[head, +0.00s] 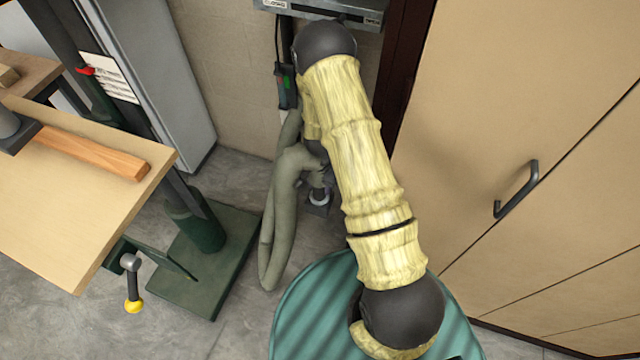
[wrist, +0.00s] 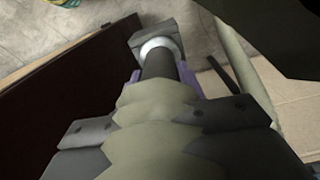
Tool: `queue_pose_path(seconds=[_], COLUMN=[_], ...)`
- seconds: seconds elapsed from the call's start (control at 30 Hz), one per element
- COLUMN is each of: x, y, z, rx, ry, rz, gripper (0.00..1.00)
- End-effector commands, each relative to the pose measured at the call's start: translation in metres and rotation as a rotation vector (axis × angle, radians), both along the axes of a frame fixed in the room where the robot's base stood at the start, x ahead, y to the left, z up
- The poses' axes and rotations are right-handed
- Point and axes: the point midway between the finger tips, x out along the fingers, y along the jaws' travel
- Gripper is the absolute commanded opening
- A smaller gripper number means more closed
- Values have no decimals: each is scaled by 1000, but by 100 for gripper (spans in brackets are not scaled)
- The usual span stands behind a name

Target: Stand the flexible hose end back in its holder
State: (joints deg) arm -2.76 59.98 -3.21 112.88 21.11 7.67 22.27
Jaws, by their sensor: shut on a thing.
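The flexible hose (head: 282,215) is olive-grey and hangs in a long loop left of my arm in the head view. My gripper (wrist: 160,115) is shut on the hose end, with its dark jaws on both sides of the ribbed olive hose (wrist: 158,125) in the wrist view. My arm hides most of the gripper there.
A wooden table (head: 90,190) and a green stand base (head: 205,265) are on the left. Tan cabinets with a dark handle (head: 517,190) fill the right. A dark panel (wrist: 60,100) lies close beside the gripper. A grey box (head: 330,8) is on the wall above.

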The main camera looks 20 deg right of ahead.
Motion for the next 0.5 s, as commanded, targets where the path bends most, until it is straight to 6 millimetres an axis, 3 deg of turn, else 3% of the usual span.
queue_pose_path(seconds=[0.03,0.07,0.17,0.5], x=[0,0,0,0], y=[0,0,0,0], z=[-3,-2,-1,0], rx=[0,0,1,0], ry=[0,-1,-1,0], rz=[0,0,0,0], gripper=[20,42,62,64])
